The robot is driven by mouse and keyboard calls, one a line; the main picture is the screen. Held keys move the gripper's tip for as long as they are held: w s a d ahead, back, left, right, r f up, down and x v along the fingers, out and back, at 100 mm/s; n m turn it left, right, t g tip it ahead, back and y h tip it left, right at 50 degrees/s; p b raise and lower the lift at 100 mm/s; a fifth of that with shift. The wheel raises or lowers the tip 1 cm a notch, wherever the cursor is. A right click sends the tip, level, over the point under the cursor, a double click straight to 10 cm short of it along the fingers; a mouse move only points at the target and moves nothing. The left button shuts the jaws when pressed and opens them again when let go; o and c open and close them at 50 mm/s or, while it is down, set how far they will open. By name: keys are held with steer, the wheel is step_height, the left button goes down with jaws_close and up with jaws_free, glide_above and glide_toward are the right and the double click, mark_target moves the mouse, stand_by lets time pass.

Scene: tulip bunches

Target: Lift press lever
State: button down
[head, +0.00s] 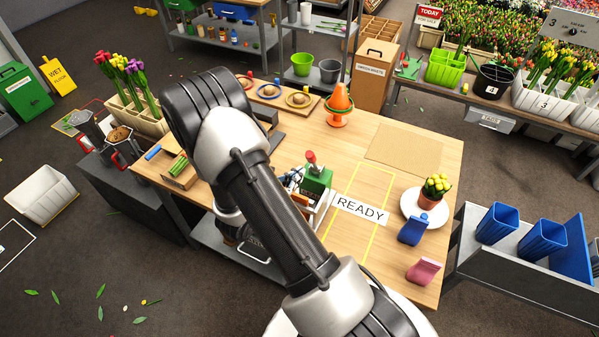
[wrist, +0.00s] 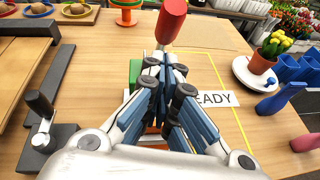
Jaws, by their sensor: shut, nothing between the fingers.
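The press lever has a red grip (wrist: 172,20), which stands up and tilts slightly right at the top of the wrist view. It also shows as a red knob (head: 311,157) above a green block (head: 316,180) in the head view. My gripper (wrist: 166,75) is shut and empty, with its fingertips just below the red grip in the picture. I cannot tell whether they touch the lever. The gripper hides most of the green body (wrist: 135,72) and the lever's lower end. In the head view my arm covers part of this area.
A READY label (head: 359,210) and yellow-lined area lie right of the press. A potted yellow plant (head: 428,200), blue holder (head: 413,230) and pink holder (head: 424,271) stand further right. A black-handled clamp (wrist: 40,104) is at left.

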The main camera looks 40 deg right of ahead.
steer(key=shift+w+d+r, duration=0.1)
steer(key=shift+d+r, duration=0.3)
steer(key=shift+d, duration=0.4)
steer(key=shift+r, duration=0.1)
